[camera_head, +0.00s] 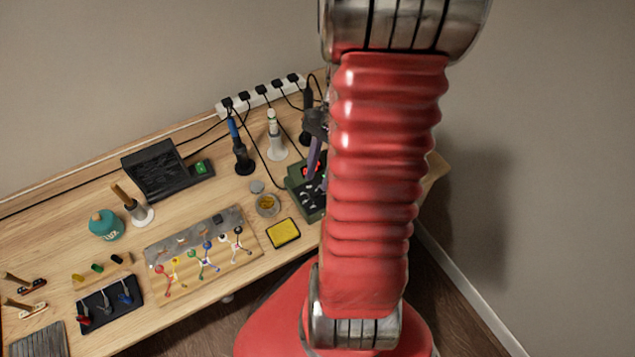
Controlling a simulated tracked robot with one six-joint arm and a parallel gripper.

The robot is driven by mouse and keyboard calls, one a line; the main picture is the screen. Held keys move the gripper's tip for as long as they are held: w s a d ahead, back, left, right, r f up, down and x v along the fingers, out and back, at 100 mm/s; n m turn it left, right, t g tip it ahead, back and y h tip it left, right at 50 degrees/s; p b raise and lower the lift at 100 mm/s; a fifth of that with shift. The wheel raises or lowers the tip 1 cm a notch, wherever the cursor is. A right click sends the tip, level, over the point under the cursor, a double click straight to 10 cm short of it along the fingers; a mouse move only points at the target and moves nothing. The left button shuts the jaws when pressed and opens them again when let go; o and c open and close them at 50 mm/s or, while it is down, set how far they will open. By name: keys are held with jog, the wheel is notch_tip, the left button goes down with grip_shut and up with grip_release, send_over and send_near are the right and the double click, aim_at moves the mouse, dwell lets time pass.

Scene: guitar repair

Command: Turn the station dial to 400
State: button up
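The soldering station is a dark green box (305,193) near the back right of the bench, partly hidden behind my red arm. A small red display shows at its top, too small to read. Dark knobs or switches show on its front, and I cannot tell the dial's setting. My gripper (314,158) reaches down beside my arm, with a purple-grey finger over the station's display area. Whether it touches the dial is not clear. Most of the gripper is hidden by the arm, so its opening does not show.
A power strip (262,94) with several plugs and cables lies behind. A blue-handled iron (240,150) and a white-based holder (276,140) stand left of the station. A yellow sponge (283,233) and a round tin (267,205) lie nearby. A wired board (200,255) lies front left.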

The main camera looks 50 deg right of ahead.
aim_at(315, 191)
jog(key=shift+x, duration=1.8)
jog(key=shift+c, duration=0.3)
grip_shut()
jog(key=shift+w+n+g+h, duration=0.1)
jog(key=shift+n+g+h, duration=0.4)
jog(key=shift+n, duration=1.3)
jog(key=shift+o, duration=0.3)
grip_release()
jog(key=shift+r, duration=0.1)
